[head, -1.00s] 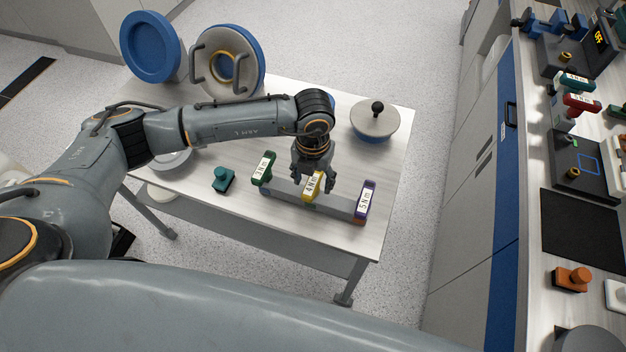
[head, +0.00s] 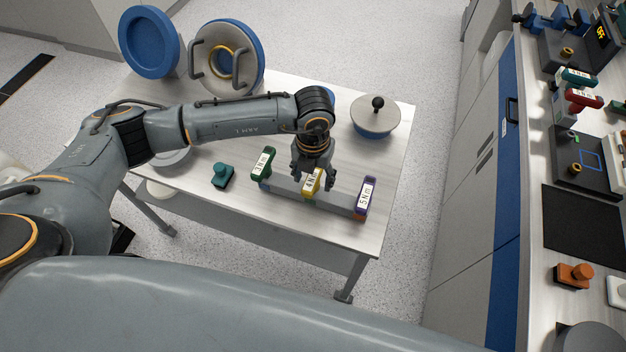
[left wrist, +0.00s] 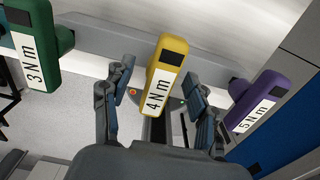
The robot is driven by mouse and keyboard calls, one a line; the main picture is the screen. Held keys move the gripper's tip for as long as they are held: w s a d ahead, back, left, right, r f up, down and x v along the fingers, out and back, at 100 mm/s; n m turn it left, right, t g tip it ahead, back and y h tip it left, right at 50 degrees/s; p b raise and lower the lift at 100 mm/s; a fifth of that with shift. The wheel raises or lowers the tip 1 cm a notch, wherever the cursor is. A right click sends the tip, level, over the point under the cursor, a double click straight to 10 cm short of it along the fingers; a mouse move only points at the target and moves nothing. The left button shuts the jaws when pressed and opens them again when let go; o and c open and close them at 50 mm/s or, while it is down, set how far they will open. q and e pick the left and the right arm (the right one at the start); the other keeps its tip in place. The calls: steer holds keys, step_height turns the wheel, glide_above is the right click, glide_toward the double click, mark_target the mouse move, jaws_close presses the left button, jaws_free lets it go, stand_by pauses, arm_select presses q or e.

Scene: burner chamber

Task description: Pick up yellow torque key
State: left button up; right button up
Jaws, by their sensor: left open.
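The yellow torque key (head: 312,182), labelled 4 Nm, stands in the middle of a grey rack (head: 284,190) on the white table. My left gripper (head: 313,180) is at the yellow key, reaching down from behind it. In the left wrist view the yellow key (left wrist: 168,68) lies between the two spread fingers of my left gripper (left wrist: 160,92). Gaps show on both sides of it, so the gripper is open. My right gripper is not in view.
A green 3 Nm key (head: 263,162) and a purple 5 Nm key (head: 366,196) stand at the rack's ends, close to the gripper. A teal-handled item (head: 223,175) lies left of the rack. A knobbed lid (head: 375,118) sits behind right.

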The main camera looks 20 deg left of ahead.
arm_select(q)
jaws_close()
steer(key=shift+r, duration=0.1)
steer(key=shift+r+p, duration=0.2)
steer(key=shift+p, duration=0.15)
steer(key=shift+r, duration=0.25)
step_height(320, 180, up, 9)
steer(key=b, duration=0.2)
steer(key=shift+f+b, duration=0.1)
steer(key=shift+b, duration=0.3)
steer(key=shift+r, duration=0.35)
